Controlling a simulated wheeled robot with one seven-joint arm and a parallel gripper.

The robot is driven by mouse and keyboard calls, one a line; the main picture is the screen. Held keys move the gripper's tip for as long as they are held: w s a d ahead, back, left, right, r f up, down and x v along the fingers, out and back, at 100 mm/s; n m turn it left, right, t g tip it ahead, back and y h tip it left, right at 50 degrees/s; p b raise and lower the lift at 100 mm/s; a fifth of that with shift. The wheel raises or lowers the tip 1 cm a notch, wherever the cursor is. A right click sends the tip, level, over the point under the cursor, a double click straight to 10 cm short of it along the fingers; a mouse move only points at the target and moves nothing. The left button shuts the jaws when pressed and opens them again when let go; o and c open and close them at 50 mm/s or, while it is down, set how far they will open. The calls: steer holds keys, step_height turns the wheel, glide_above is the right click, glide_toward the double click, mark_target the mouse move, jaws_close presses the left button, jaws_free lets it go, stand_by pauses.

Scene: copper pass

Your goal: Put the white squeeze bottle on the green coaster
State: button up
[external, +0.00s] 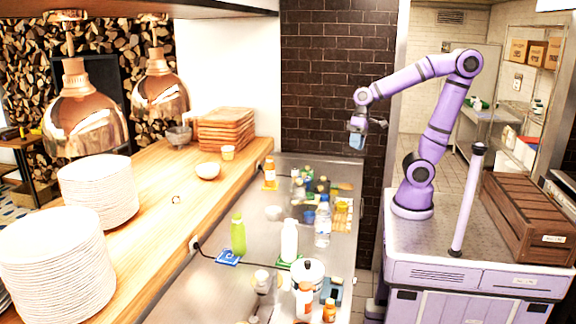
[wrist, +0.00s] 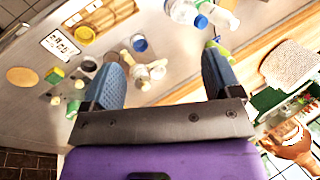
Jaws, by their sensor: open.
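The white squeeze bottle (external: 289,240) stands upright on the steel counter in the external view. A green coaster (external: 284,265) shows at the foot of the bottle, partly hidden by the bottle and a lidded pot (external: 308,278). The bottle's base overlaps the coaster in this view; I cannot tell whether it rests fully on it. My gripper (external: 357,141) is raised, right of and well above the counter, far from the bottle. In the wrist view my gripper (wrist: 162,72) is open, with nothing between its two blue fingers.
A green bottle (external: 238,235) stands by a blue coaster (external: 229,257). A clear water bottle (external: 323,226) stands right of the white one. Small jars and bowls crowd the counter behind; an orange-capped bottle (external: 304,300) is in front. Plate stacks (external: 55,265) and copper lamps (external: 86,122) are left.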

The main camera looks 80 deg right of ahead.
steer(key=s+d+r+n+t+h, duration=0.1)
steer(key=s+d+r+t+h, duration=0.1)
steer(key=d, duration=0.3)
steer(key=s+d+r+n+t+h, duration=0.1)
steer(key=s+d+t+h, duration=0.1)
steer(key=s+d, duration=0.2)
steer(key=shift+s+d+r+h, duration=0.35)
steer(key=shift+s+d+h, duration=0.05)
steer(key=shift+d, duration=0.45)
